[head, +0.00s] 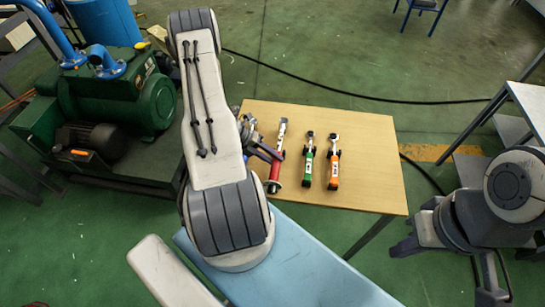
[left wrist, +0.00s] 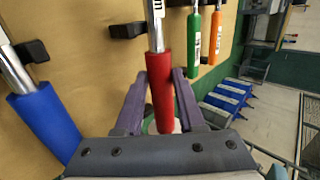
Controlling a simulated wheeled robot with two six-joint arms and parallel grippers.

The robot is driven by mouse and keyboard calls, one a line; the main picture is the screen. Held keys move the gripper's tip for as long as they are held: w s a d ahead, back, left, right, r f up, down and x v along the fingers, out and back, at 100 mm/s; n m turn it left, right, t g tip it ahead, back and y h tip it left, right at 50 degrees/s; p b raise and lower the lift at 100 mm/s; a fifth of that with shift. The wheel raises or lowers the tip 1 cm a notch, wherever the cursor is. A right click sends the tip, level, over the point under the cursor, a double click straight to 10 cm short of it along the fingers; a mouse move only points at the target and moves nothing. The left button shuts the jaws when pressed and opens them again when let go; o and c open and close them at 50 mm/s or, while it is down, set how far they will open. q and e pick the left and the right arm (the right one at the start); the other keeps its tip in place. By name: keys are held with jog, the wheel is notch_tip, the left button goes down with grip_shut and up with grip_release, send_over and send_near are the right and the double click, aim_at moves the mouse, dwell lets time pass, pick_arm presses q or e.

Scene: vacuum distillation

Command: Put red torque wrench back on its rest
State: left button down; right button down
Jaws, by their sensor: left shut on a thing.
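The red torque wrench (head: 276,160) is over the wooden table (head: 370,160), left of the green wrench (head: 308,160). In the left wrist view its red handle (left wrist: 160,85) stands between the two purple-grey fingers of my left gripper (left wrist: 160,92), which is shut on it. A black rest bracket (left wrist: 128,30) shows beside its metal shaft. I cannot tell whether the wrench touches the bracket or the table. My left gripper also shows partly behind my arm in the head view (head: 264,153). My right gripper (head: 445,270) is far right of the table, its fingers apart and empty.
The green wrench and an orange wrench (head: 334,162) lie to the right of the red one. A blue-handled wrench (left wrist: 45,120) is at left in the wrist view with another black bracket (left wrist: 32,52). A green pump (head: 120,100) stands left. The table's right side is clear.

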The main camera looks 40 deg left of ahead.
pick_arm(q)
jog(key=shift+f+b, duration=0.8)
jog(key=shift+f, duration=0.35)
jog(key=shift+c, duration=2.2)
grip_release()
jog(key=shift+f, duration=0.1)
jog(key=b+v, duration=0.1)
jog(key=v, duration=0.9)
jog(key=shift+r+b, duration=0.25)
jog(key=shift+b, duration=0.05)
jog(key=shift+s+a, duration=0.1)
jog(key=shift+a, duration=0.05)
